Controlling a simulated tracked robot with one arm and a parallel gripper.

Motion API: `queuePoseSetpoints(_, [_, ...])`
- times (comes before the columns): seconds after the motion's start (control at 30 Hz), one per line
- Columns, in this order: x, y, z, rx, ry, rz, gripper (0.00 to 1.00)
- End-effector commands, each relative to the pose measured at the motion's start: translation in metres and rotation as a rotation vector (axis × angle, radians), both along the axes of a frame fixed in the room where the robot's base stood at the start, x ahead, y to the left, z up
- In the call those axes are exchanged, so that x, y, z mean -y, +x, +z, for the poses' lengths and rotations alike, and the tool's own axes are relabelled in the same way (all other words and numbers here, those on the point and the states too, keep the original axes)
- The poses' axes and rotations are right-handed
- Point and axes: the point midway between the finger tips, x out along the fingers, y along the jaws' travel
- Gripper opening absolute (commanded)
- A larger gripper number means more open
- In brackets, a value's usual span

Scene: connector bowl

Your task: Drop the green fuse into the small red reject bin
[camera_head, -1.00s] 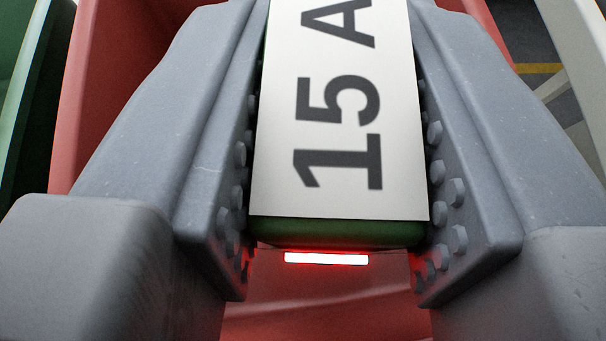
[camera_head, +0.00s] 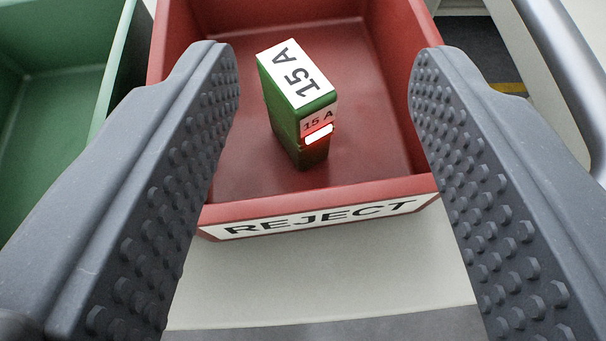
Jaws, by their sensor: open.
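The green fuse (camera_head: 286,118) is a block with white labels reading 15 A and a glowing red-white strip on its near side. It is inside the red reject bin (camera_head: 320,205), apart from both fingers and near the middle of the bin. It looks upright and slightly turned; I cannot tell for sure whether it rests on the floor. The bin has a white REJECT label on its near wall. My gripper (camera_head: 325,75) is wide open and empty, its studded grey fingers spread on either side of the bin's near part.
A green bin (camera_head: 60,100) stands to the left, close beside the red one. A pale surface (camera_head: 320,285) lies in front of the reject bin. A grey rail (camera_head: 560,80) runs along the right, with dark floor and a yellow line behind it.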

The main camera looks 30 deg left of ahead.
Motion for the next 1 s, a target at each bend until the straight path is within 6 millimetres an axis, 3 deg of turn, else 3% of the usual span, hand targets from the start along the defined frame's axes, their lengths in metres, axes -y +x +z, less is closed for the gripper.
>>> queuePoseSetpoints(0.23, [0.017,-0.032,0.017,0.001,0.000,0.000,0.45])
queuePoseSetpoints(0.5, [0.027,-0.050,0.026,0.003,0.001,0.000,0.45])
queuePoseSetpoints(0.87, [0.030,-0.052,0.028,0.003,-0.002,-0.003,0.45])
queuePoseSetpoints(1.0, [0.048,-0.045,0.057,0.019,-0.020,-0.048,0.45])
